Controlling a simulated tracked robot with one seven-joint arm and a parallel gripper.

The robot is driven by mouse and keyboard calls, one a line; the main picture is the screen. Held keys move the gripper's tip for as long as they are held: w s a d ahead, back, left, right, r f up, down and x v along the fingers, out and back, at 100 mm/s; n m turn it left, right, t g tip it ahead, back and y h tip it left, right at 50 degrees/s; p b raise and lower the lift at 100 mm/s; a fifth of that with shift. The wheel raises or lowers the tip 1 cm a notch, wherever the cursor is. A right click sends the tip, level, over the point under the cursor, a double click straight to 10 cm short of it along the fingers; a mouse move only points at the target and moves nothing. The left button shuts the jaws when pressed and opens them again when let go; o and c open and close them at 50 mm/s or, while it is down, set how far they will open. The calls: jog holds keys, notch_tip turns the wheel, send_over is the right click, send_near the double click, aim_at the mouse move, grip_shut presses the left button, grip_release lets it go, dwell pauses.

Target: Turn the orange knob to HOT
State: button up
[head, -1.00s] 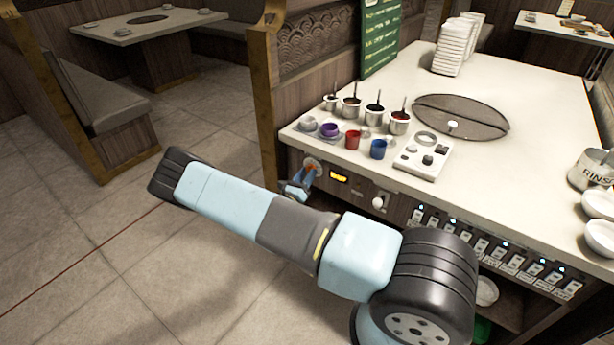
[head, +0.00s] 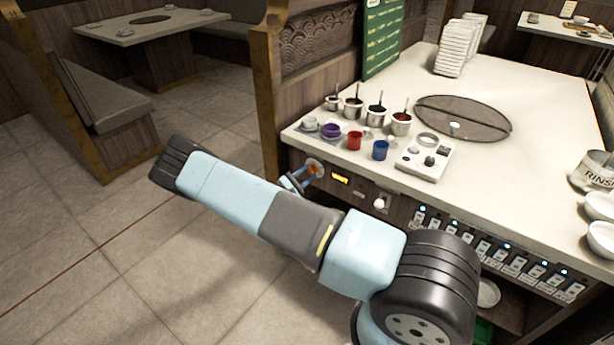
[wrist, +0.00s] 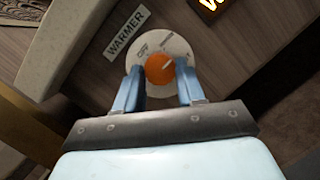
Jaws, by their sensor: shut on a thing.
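The orange knob (wrist: 160,69) sits on a round pale dial plate (wrist: 178,45) on the counter's wooden front panel. A "WARMER" label (wrist: 127,33) is beside the plate. My gripper (wrist: 159,70) has one blue finger on each side of the knob and is shut on it. The light mark on the knob points to the upper right in the wrist view. "OFF" is printed at the plate's upper left, with another small word at the top. I cannot make out HOT. In the head view the knob (head: 312,170) shows small, partly behind my gripper (head: 308,174).
Right of the knob are a lit amber display (head: 340,179), a white knob (head: 380,203) and a row of switches (head: 490,248). The counter edge overhangs above. Sauce pots (head: 377,117) and coloured cups (head: 355,140) stand near that edge. Floor on the left is clear.

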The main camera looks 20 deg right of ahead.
jog(key=m+g, duration=0.1)
jog(key=m, duration=0.2)
jog(key=m+y, duration=0.1)
jog(key=m, duration=0.1)
jog(key=shift+m+g, duration=0.4)
jog(key=shift+s+m, duration=0.1)
jog(key=shift+m, duration=0.2)
jog(key=o, duration=1)
jog(key=shift+r, duration=0.1)
jog(key=shift+o, duration=0.2)
jog(key=shift+a, duration=0.1)
jog(key=v, duration=1.3)
jog(key=shift+a, duration=0.35)
